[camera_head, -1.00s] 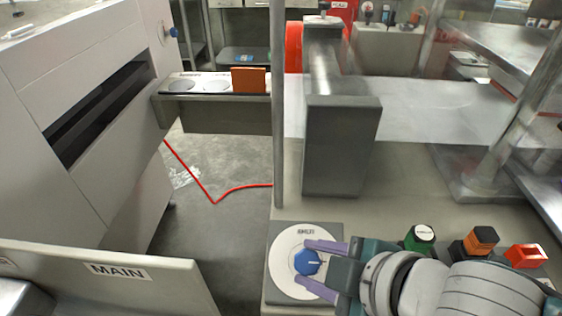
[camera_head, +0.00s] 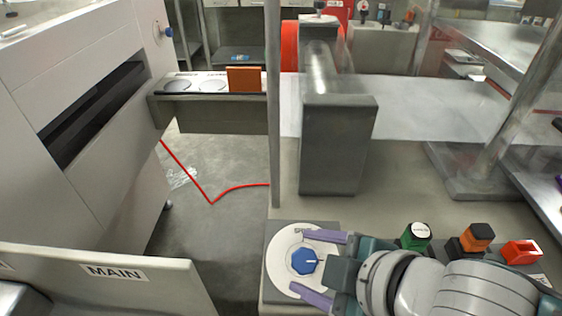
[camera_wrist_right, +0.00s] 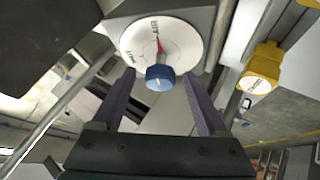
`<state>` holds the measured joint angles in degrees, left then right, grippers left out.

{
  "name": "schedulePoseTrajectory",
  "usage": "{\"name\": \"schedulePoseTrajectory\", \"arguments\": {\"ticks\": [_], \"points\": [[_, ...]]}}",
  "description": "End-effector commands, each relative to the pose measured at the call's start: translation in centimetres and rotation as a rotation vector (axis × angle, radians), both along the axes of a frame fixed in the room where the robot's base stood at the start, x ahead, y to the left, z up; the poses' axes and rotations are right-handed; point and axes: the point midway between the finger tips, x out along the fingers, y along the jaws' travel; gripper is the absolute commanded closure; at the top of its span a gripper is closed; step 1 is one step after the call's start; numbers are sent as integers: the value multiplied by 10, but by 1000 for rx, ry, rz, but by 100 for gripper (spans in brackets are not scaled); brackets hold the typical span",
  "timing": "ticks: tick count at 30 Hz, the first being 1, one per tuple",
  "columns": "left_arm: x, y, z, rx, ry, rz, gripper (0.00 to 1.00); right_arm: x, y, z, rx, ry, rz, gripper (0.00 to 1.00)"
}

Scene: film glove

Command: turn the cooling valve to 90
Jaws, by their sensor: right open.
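A blue knob (camera_head: 304,262) sits at the centre of a round white dial plate (camera_head: 281,246) on a grey block in the head view. Its pale pointer mark faces right, towards my right gripper. The lettering on the plate is too blurred to read, so I cannot confirm it is the cooling valve. My right gripper (camera_head: 304,262) is open, with one purple finger on each side of the knob and a gap to it. The right wrist view shows the blue knob (camera_wrist_right: 160,77) between the fingertips, with a red pointer on the dial. My left gripper is not in view.
Green (camera_head: 416,236), orange (camera_head: 477,236) and red (camera_head: 520,251) controls stand close to the right, beside my right arm. A thin upright post (camera_head: 273,120) rises just behind the dial. A panel marked MAIN (camera_head: 160,275) is at lower left. A yellow part (camera_wrist_right: 262,70) shows in the wrist view.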

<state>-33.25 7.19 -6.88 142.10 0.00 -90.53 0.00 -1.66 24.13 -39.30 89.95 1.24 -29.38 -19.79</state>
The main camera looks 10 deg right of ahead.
Motion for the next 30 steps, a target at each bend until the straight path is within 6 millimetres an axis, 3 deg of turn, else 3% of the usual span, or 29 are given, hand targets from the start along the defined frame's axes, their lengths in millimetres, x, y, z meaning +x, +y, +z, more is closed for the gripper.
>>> {"name": "schedulePoseTrajectory", "arguments": {"ticks": [18,30], "points": [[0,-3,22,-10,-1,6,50,-60,-28,64,-1,1,0,24],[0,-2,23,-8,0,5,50,-64,-31,69,0,0,0,24]]}}
